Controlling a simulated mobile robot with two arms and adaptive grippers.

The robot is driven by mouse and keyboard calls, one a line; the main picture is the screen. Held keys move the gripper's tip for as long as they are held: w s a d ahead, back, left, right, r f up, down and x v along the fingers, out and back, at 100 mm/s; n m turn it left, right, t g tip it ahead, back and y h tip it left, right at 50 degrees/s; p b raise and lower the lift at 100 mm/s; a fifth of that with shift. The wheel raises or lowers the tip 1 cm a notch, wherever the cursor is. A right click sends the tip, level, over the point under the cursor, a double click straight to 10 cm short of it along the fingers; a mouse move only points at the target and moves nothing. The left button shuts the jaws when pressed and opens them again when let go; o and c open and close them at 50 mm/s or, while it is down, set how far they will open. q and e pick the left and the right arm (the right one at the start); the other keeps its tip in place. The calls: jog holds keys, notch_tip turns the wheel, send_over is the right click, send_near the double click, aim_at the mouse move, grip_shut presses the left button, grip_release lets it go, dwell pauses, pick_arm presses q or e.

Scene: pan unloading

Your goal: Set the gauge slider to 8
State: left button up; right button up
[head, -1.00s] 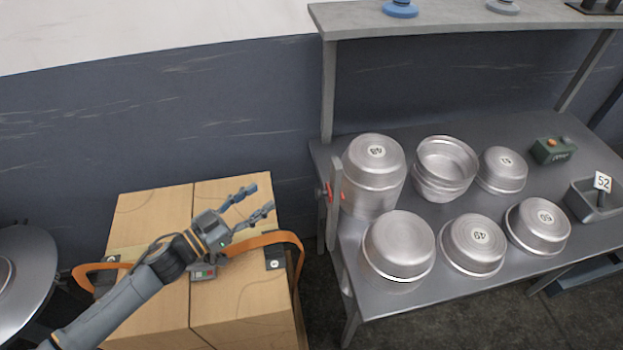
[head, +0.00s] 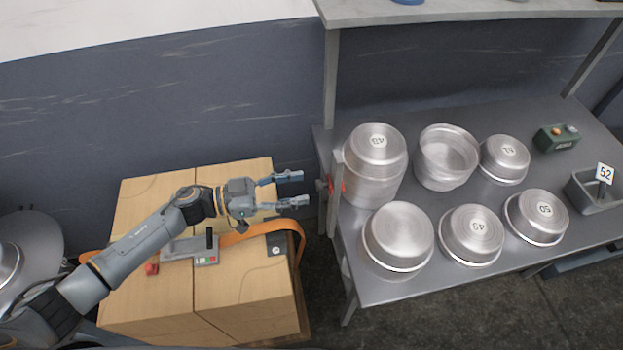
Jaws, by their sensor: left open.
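A narrow upright grey plate with a red part (head: 341,187), which looks like the gauge and its slider, stands at the left edge of the metal table, beside a tall pan stack. A dark knob (head: 321,185) sticks out on its left side. No scale or number can be read on it. My left gripper (head: 298,189) is open and empty, its fingers pointing right toward the knob, with a small gap between them in the picture. My right gripper is not in view.
Silver pans, several with number labels, stand on the metal table (head: 455,288). A grey bin (head: 590,200) with a 52 card and a green box (head: 556,138) are at right. Wooden boxes (head: 250,290) with an orange strap and a small grey device (head: 178,249) lie under my left arm.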

aim_at(330, 184)
pick_arm(q)
jog(key=shift+p+x, duration=0.35)
jog(key=shift+x, duration=1.7)
grip_shut()
